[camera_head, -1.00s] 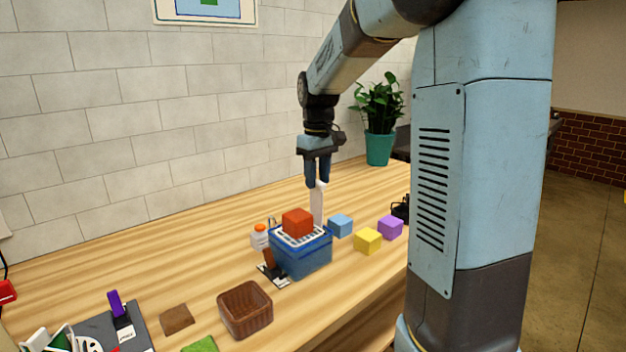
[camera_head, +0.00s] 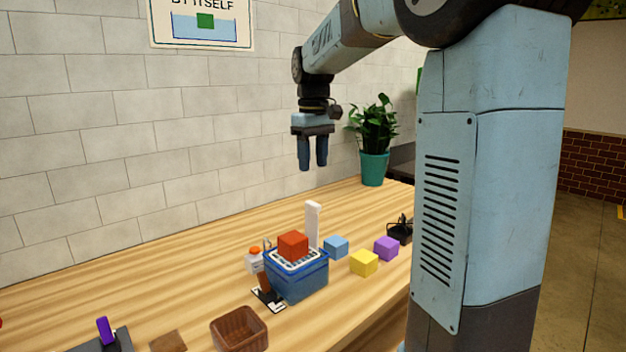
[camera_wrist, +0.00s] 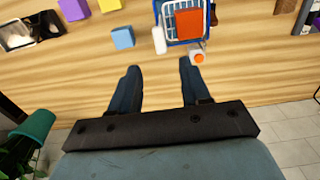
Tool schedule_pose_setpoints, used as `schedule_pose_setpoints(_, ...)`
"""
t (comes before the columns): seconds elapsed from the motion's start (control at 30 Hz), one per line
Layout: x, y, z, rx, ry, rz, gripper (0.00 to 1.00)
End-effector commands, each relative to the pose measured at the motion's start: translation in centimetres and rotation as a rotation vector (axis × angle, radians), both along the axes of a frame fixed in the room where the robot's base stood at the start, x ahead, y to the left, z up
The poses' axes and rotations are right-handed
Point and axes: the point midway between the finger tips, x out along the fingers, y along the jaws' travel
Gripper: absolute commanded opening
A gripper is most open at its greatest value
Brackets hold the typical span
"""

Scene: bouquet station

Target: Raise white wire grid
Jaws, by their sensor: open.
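The white wire grid (camera_head: 280,264) lies at the top of a blue container (camera_head: 300,284). A red cube (camera_head: 293,245) sits on the grid and hides part of it. A white upright handle (camera_head: 313,222) stands at the grid's back edge. My gripper (camera_head: 313,166) is open and empty, above the handle and apart from it. In the wrist view, my gripper (camera_wrist: 159,66) points toward the handle (camera_wrist: 159,40), with the red cube (camera_wrist: 188,23) on the grid (camera_wrist: 168,25) beyond.
Blue (camera_head: 336,246), yellow (camera_head: 363,263) and purple (camera_head: 386,248) cubes stand right of the container. A white bottle with an orange cap (camera_head: 254,262) and a small black stand (camera_head: 268,298) are at its left. A brown basket (camera_head: 239,330) is in front. Table behind is clear.

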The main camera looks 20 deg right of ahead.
Motion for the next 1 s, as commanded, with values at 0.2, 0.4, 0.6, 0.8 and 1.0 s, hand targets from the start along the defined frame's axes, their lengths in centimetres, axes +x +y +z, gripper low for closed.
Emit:
schedule_pose_setpoints(0.2, 0.0, 0.0, 2.7, 0.0, -0.001, 0.0, 0.47)
schedule_pose_setpoints(0.4, -0.1, 0.0, 3.5, 0.0, 0.0, 0.0, 0.47)
schedule_pose_setpoints(0.6, -0.1, 0.0, 3.5, 0.0, 0.0, 0.0, 0.47)
schedule_pose_setpoints(0.8, -0.1, 0.0, 3.5, 0.0, 0.0, 0.0, 0.47)
schedule_pose_setpoints(1.0, -0.1, -0.1, 3.5, 0.0, 0.0, -0.002, 0.47)
